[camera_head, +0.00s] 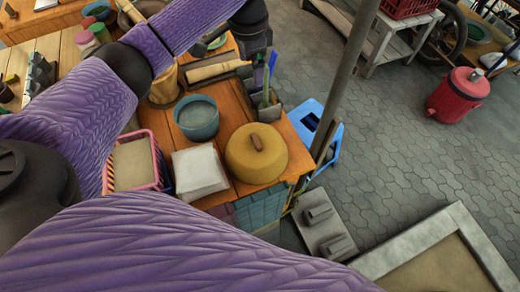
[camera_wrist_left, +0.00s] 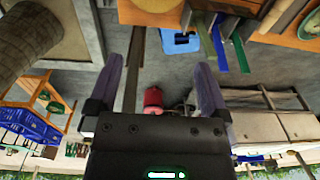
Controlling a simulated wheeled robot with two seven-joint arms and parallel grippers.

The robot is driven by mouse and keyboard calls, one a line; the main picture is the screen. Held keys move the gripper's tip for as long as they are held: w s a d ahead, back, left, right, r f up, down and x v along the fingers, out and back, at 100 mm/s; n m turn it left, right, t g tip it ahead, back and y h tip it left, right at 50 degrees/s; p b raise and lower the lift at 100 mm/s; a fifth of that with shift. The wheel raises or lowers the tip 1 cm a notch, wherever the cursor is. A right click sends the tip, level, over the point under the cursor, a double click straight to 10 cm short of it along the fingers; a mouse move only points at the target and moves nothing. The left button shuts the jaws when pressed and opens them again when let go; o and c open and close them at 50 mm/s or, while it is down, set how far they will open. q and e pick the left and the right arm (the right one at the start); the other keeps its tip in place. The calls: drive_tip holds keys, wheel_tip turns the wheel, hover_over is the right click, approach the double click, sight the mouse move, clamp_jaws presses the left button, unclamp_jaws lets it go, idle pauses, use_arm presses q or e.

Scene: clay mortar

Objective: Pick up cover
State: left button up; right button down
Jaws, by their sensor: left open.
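The cover (camera_head: 258,158) is a round mustard-yellow lid with a brown handle on top. It sits at the near right corner of the wooden bench in the head view. A brownish rounded shape, probably the cover (camera_wrist_left: 152,12), is cut by the top edge of the left wrist view. My left gripper (camera_head: 264,42) is beyond the cover, near the bench's far right edge, and its fingers are hard to make out there. In the left wrist view my left gripper (camera_wrist_left: 170,85) is open, with nothing between its fingers. My right gripper is out of view.
A teal bowl (camera_head: 197,118), a white block (camera_head: 199,172) and a pink basket (camera_head: 106,175) stand left of the cover. Tools in a holder (camera_head: 270,108) stand behind it. A blue stool (camera_head: 328,140) and a post (camera_head: 345,75) are to the right.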

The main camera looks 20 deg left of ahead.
use_arm(q)
drive_tip(key=b, duration=1.7)
approach(256, 140)
drive_tip(key=shift+a+f, duration=0.1)
drive_tip(key=shift+a, duration=0.1)
drive_tip(key=f+b, duration=0.2)
drive_tip(key=f, duration=0.2)
drive_tip(key=f+b, duration=0.2)
drive_tip(key=f, duration=0.3)
drive_tip(key=shift+w+d+f, duration=0.1)
drive_tip(key=shift+d+f, duration=0.1)
drive_tip(key=shift+f, duration=0.1)
drive_tip(key=shift+r, duration=0.1)
drive_tip(key=c, duration=1.1)
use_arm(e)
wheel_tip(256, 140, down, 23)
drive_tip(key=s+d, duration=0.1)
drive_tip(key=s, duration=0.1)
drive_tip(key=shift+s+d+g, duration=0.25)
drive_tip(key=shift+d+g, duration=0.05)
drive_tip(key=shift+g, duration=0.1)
